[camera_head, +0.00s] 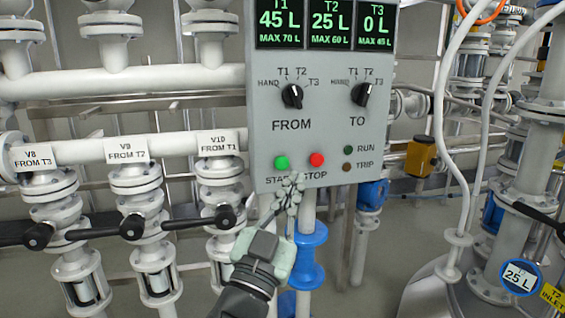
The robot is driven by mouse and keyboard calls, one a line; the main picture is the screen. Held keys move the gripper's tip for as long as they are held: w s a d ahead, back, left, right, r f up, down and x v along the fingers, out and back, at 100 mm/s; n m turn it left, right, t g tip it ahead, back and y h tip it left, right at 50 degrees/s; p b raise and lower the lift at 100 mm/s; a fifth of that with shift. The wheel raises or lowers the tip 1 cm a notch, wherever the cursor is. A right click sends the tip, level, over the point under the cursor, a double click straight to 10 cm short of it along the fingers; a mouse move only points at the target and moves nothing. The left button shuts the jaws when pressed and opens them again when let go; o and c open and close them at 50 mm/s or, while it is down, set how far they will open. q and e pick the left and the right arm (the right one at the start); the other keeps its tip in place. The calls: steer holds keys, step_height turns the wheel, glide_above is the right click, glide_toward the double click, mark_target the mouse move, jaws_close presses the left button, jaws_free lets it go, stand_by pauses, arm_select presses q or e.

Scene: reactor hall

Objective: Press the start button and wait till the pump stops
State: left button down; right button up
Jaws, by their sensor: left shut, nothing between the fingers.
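The grey control panel (327,137) stands in the middle of the view. Its green start button (282,163) is at the lower left, with the red stop button (316,160) to its right. The displays read T1 45 L, T2 25 L and T3 0 L. The FROM knob (292,96) and TO knob (363,94) sit above the buttons. The RUN lamp (349,150) looks dark green and the TRIP lamp (347,167) dark brown. My left gripper (291,181) is shut and empty, just below the buttons, partly covering their labels. I cannot tell its distance from the panel. My right gripper is not in view.
Valves labelled V8 (39,157), V9 (127,150) and V10 (218,142) stand on white pipes at the left, with black handles sticking out. A blue flange (309,254) is below the panel. A tank with a 25 L gauge (520,277) is at the lower right.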

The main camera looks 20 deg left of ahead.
mark_target(284, 175)
arm_select(q)
steer(key=shift+w+a, duration=0.55)
steer(key=shift+w, duration=0.25)
steer(key=shift+w+a, duration=0.5)
steer(key=shift+w, duration=0.3)
steer(key=shift+w+a, duration=0.55)
steer(key=shift+w, duration=0.25)
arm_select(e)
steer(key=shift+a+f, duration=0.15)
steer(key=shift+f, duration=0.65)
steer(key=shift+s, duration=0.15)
arm_select(q)
steer(key=shift+w+a+p, duration=0.25)
steer(key=shift+w+p, duration=0.05)
steer(key=shift+w, duration=0.05)
steer(key=shift+w+a, duration=0.3)
steer(key=shift+w, duration=0.1)
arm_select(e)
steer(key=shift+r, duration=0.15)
arm_select(q)
steer(key=shift+s+d, duration=0.55)
steer(key=shift+s, duration=0.25)
